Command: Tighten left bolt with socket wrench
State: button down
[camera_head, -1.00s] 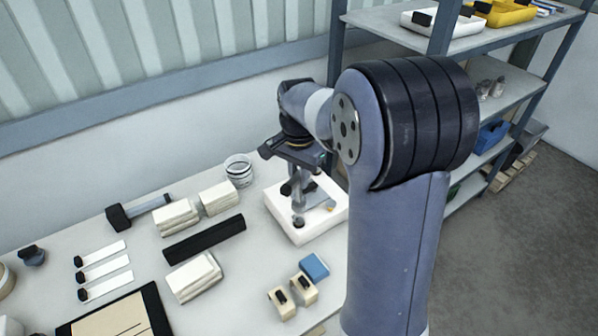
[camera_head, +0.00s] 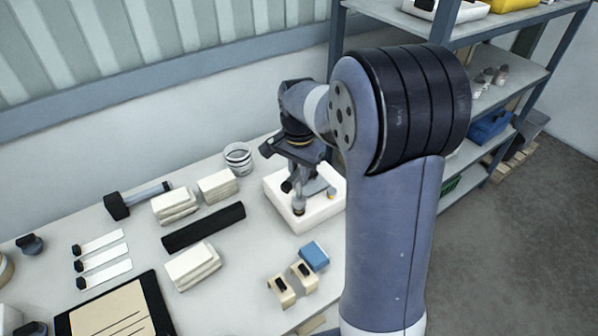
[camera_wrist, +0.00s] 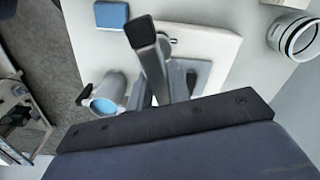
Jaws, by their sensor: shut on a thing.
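My gripper (camera_head: 300,168) points down over a white block (camera_head: 322,210) and is shut on a grey tool, which I take to be the socket wrench (camera_head: 299,197). Its lower end stands close over a dark round spot on the block's left part. Whether it sits on the left bolt cannot be told.
A white roll (camera_head: 238,158) stands behind the block, left of it. A blue box (camera_head: 314,256) and two beige pieces lie in front. Folded cloths (camera_head: 194,266) and a black bar (camera_head: 203,227) lie to the left. A shelf rack (camera_head: 497,98) stands at the right.

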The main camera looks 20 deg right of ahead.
jog(key=shift+f+b, duration=0.35)
jog(key=shift+f, duration=0.5)
dwell(1.7)
jog(key=shift+m, duration=1.1)
jog(key=shift+m, duration=1.2)
jog(key=shift+f+m, duration=0.1)
jog(key=shift+m, duration=1)
